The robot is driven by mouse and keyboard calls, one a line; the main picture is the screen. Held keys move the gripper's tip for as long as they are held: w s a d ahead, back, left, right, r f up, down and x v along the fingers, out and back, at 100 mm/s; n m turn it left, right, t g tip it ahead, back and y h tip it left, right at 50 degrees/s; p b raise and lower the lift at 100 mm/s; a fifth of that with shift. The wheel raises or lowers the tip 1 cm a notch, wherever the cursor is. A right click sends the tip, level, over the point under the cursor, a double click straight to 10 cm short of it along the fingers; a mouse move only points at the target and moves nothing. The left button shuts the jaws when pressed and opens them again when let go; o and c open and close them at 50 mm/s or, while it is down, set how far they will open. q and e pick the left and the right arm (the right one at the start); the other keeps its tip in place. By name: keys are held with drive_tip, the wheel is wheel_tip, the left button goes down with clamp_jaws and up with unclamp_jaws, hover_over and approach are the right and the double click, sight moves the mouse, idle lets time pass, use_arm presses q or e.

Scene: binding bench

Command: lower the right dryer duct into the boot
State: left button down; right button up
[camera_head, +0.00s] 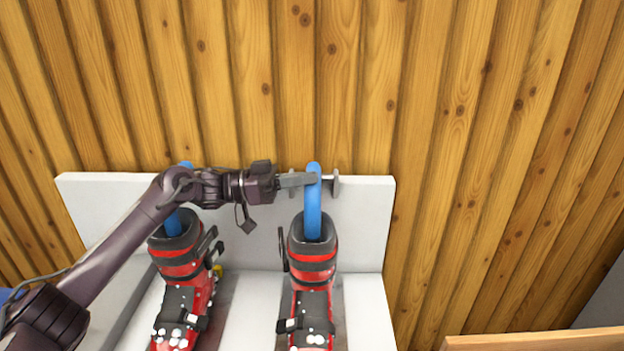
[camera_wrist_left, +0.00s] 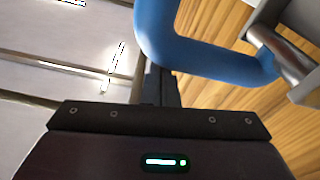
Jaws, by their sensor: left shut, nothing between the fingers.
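The right dryer duct (camera_head: 313,212) is a blue bent tube at the back panel. Its lower end meets the opening of the right boot (camera_head: 312,262), a red and black ski boot; how deep it sits I cannot tell. My left gripper (camera_head: 298,181) is shut and empty, its fingertips beside the upper part of the duct. Whether they touch it is unclear. In the left wrist view, the duct (camera_wrist_left: 190,52) curves just beyond the shut fingers (camera_wrist_left: 160,88) and joins a metal pipe (camera_wrist_left: 282,52). My right gripper is not in view.
A second red and black boot (camera_head: 181,265) stands at left with another blue duct (camera_head: 173,222) in its opening, partly behind my left arm. A white panel (camera_head: 365,215) stands behind the boots. A wooden edge (camera_head: 535,341) shows at lower right.

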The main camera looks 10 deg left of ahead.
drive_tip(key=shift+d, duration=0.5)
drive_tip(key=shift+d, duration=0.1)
